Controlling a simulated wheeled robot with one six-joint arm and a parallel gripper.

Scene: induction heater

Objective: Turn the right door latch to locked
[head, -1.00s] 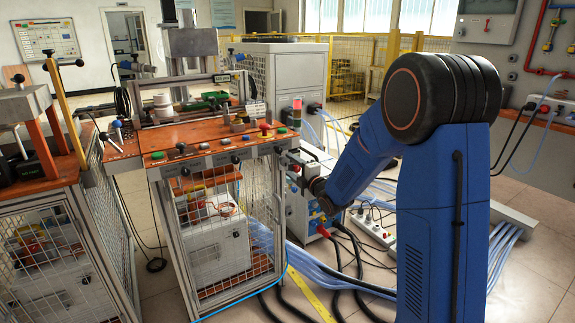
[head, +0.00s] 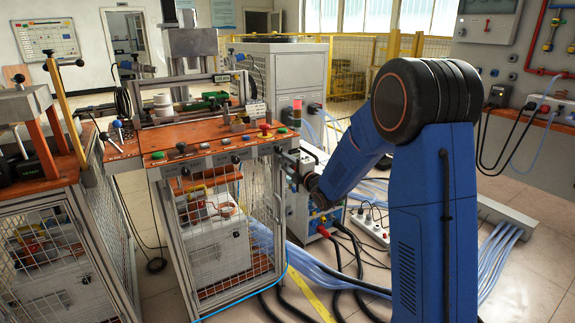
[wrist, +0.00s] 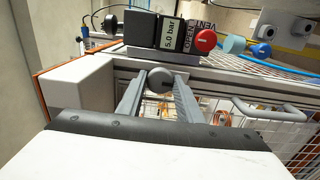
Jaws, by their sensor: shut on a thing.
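In the wrist view, a dark round latch knob (wrist: 160,78) sits just under the workbench edge. My gripper (wrist: 159,84) has its two grey fingers on either side of it and is shut on it. The mesh door (wrist: 265,133) with a grey handle (wrist: 268,109) is to the right of the knob. In the head view my gripper (head: 287,162) is at the right end of the bench front, where the latch is hard to make out. I cannot tell which way the knob is turned.
The orange-topped workbench (head: 200,133) carries buttons and a clamped fixture. Above the knob in the wrist view are a 5.0 bar display (wrist: 171,35) and a red button (wrist: 206,40). Cables and a power strip (head: 370,229) lie on the floor to the right.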

